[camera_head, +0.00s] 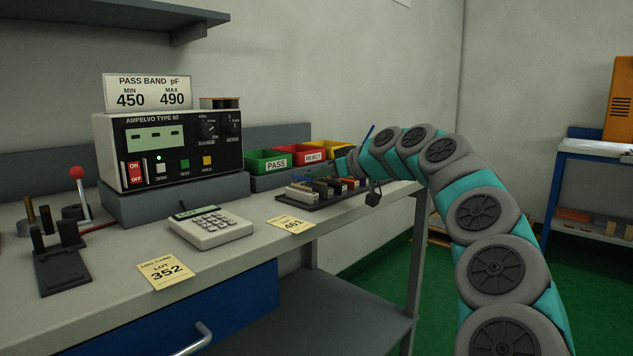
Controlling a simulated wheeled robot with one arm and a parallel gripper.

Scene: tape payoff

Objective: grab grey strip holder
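A dark tray (312,202) near the right end of the bench holds several small strip holders in a row. A pale grey one (301,191) is at the row's left end; dark and brown ones stand to its right.
Green PASS (268,163) and red REJECT (312,155) bins stand behind the tray, with a yellow bin beside them. A meter (168,150), a calculator (211,228) and yellow cards (165,272) are to the left. The bench's front edge runs close below the tray.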

